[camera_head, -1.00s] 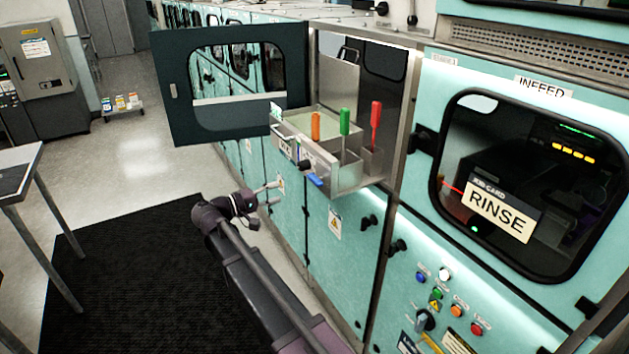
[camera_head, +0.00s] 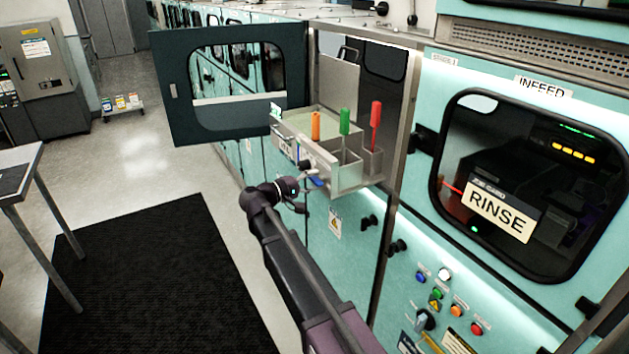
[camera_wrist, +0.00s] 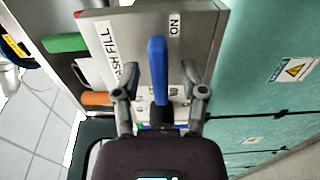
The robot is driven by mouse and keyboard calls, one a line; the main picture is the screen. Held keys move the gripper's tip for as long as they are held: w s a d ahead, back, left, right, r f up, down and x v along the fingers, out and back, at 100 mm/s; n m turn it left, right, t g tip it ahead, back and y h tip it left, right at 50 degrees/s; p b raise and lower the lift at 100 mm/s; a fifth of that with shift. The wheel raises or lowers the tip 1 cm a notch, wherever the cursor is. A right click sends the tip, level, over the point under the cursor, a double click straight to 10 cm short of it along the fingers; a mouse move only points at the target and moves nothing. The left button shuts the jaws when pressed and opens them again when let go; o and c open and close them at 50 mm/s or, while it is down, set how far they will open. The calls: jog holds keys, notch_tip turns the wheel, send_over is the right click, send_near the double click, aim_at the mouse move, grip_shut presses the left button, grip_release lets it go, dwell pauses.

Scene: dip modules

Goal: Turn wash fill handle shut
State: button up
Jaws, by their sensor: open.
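In the head view the blue handle (camera_head: 317,182) is mostly hidden by my gripper. My gripper (camera_wrist: 157,92) is open, its two fingers on either side of the blue handle. I cannot tell if either finger touches it.
Orange (camera_head: 315,126), green (camera_head: 344,121) and red (camera_head: 376,126) handles stand in the tray unit. An open dark door (camera_head: 183,100) with a window swings out to the left. The teal machine front (camera_head: 340,275) lies close on the right.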

jog(key=shift+w+d, duration=0.2)
jog(key=shift+d, duration=0.1)
grip_shut()
jog(key=shift+m, duration=0.3)
jog(key=m, duration=1.3)
jog(key=shift+m, duration=2.2)
